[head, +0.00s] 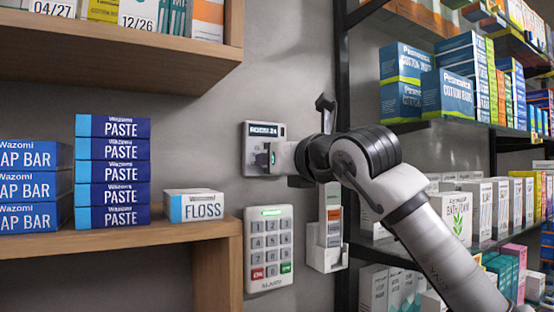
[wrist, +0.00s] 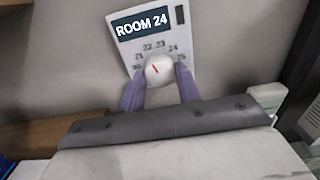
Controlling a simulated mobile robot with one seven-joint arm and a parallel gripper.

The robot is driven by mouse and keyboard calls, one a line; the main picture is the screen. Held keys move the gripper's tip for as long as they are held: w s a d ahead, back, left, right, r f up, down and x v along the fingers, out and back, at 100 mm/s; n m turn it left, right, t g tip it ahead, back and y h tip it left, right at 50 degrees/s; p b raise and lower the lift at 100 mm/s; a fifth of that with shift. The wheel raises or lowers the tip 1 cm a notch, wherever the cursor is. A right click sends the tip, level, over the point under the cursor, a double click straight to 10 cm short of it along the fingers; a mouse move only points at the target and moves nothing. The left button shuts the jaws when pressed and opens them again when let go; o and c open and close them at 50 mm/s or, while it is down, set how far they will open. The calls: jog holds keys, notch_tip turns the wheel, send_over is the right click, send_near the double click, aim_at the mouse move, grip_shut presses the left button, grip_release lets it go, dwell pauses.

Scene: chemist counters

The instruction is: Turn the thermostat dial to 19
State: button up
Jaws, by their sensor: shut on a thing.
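The thermostat is a pale wall unit (head: 250,129) with a dark display. In the wrist view the display (wrist: 144,24) reads ROOM 24. Below it is a round white dial (wrist: 160,76) with a short red mark, ringed by small numbers, of which 22, 23 and 24 are readable. The mark slants toward the upper left; I cannot tell exactly which number it meets. My gripper (wrist: 159,88) is shut on the dial, one purple finger on each side. In the head view my gripper (head: 273,157) reaches the thermostat from the right and hides the dial.
A keypad (head: 269,247) is on the wall below the thermostat. A small white wall holder (head: 327,245) hangs under my wrist. A wooden shelf (head: 120,240) with paste and floss boxes is at left. Black-framed shelves (head: 343,120) with many boxes stand at right.

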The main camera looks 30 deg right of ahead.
jog(key=shift+n, duration=0.3)
jog(key=n+b, duration=0.2)
jog(key=n, duration=1.5)
jog(key=shift+n, duration=0.3)
dwell(0.5)
jog(key=o, duration=1)
jog(key=shift+c, duration=0.2)
